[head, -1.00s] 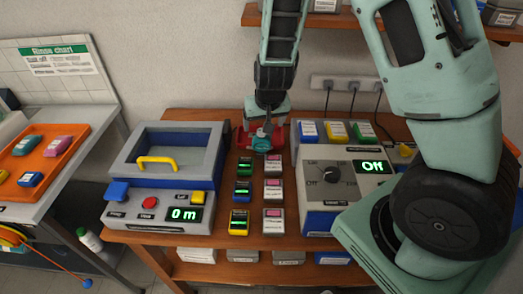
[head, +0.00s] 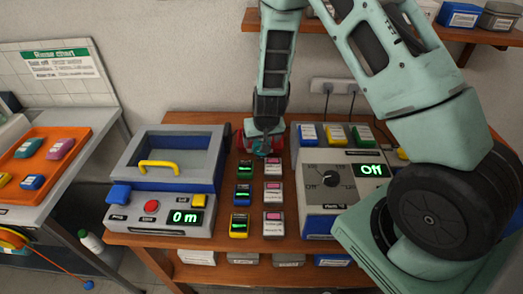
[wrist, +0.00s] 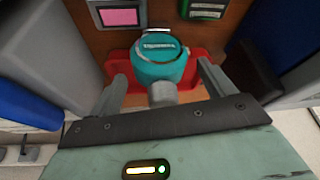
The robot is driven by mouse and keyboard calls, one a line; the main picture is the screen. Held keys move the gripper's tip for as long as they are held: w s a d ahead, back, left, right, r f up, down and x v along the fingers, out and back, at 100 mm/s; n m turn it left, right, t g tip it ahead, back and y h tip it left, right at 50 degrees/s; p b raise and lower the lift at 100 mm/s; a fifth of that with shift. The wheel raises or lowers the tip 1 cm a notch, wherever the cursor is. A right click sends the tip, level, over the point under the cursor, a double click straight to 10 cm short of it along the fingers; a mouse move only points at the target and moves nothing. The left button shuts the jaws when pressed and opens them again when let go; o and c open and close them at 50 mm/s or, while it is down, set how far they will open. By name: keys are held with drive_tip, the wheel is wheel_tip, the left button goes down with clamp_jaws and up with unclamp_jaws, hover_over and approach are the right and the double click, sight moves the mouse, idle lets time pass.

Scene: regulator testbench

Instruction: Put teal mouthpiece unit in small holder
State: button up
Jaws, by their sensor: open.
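A round teal unit (wrist: 158,68) with a dark label and a grey stub shows in the wrist view, between my two open fingers. It is taken to be the teal mouthpiece unit. A red stand (wrist: 118,68) shows around it on both sides; I cannot tell whether the unit is seated in it. My gripper (wrist: 163,88) is open, with a finger apart on each side of the unit. In the head view my gripper (head: 264,146) points down at the back of the wooden bench and hides most of the unit and stand. I cannot identify the small holder with certainty.
A grey-blue box with a yellow handle (head: 158,166) stands left of the gripper. A dial box (head: 330,181) stands close on the right. Two columns of small display blocks (head: 241,194) (head: 273,193) lie in front. An orange tray (head: 62,135) is on the left table.

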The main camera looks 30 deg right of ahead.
drive_tip(key=c, duration=1.2)
drive_tip(key=shift+c, duration=0.5)
drive_tip(key=shift+r, duration=0.15)
